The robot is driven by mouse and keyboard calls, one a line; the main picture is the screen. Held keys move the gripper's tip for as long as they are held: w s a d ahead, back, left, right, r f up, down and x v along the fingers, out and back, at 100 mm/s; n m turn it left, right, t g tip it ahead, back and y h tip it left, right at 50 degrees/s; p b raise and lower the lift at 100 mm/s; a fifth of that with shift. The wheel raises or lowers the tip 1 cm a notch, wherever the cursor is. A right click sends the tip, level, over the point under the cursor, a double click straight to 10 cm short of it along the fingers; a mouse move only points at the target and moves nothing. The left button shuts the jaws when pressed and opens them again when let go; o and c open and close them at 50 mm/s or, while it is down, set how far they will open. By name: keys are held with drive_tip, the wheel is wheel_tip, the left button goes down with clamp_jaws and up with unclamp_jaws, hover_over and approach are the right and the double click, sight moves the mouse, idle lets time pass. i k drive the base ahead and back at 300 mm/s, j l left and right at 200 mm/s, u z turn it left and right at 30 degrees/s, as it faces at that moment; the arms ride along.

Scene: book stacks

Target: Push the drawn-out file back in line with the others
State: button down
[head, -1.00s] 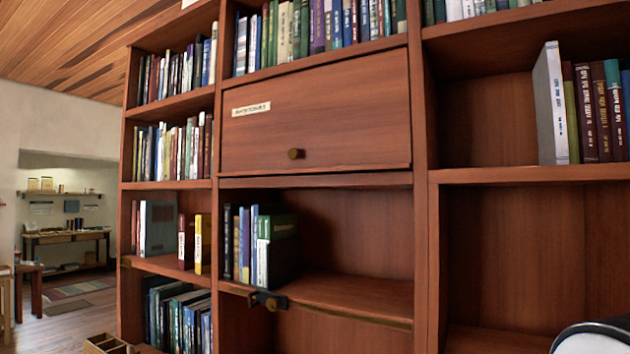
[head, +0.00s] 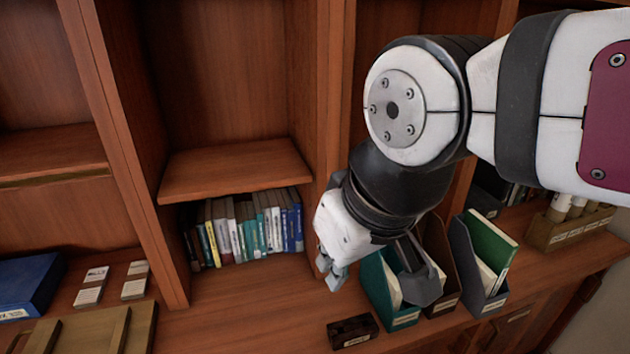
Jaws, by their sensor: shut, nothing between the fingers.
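Three upright files stand side by side on the counter in the head view: a teal file (head: 374,281), a dark brown file (head: 436,230) and a grey file (head: 465,255) with a green folder in it. The grey file's labelled front appears further forward than the other two. My gripper (head: 336,276) hangs at the left of the teal file, pointing down, shut and empty. Contact with the file cannot be told. A dark grey curved piece (head: 425,285) covers part of the teal and brown files; I cannot tell whether it belongs to my gripper.
A small dark box (head: 353,331) lies on the counter before the teal file. A row of books (head: 245,230) stands left under a shelf board (head: 235,168). A wooden rack (head: 562,225) stands at right. The counter before the books is clear.

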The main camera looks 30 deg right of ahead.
sight(478, 281)
drive_tip(key=z, duration=1.45)
drive_tip(key=k+l+u, duration=0.4)
drive_tip(key=k+l, duration=0.4)
drive_tip(key=l, duration=0.1)
